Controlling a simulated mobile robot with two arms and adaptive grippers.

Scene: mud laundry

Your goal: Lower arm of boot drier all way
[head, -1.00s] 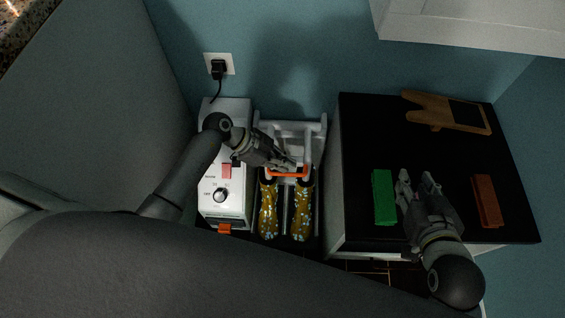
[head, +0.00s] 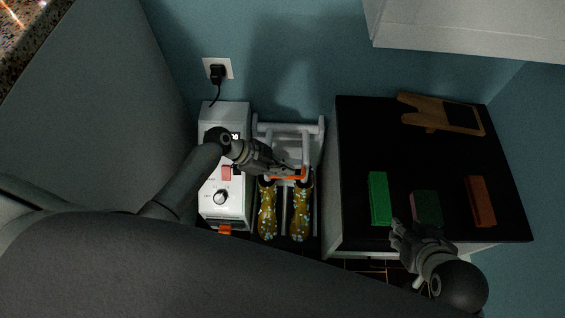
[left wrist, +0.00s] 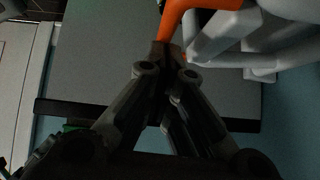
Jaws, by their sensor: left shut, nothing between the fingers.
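The boot drier has a white control box (head: 226,205) with a dial, and a white tube arm (head: 308,145) with an orange bar (head: 291,177) across it. Yellow patterned boots (head: 301,208) stand in front of the arm, below the orange bar. My left gripper (head: 297,172) is shut and empty at the orange bar. In the left wrist view its closed fingertips (left wrist: 166,52) lie right by the orange bar (left wrist: 180,14); I cannot tell whether they touch. My right gripper (head: 402,234) is at the front edge of the black-topped cabinet, away from the drier; its finger opening is unclear.
The black cabinet top (head: 362,130) holds a green block (head: 379,198), a dark block (head: 427,207), an orange-brown block (head: 481,202) and a wooden boot jack (head: 440,113). A plug sits in the wall outlet (head: 217,70). A grey panel (head: 130,110) borders the left.

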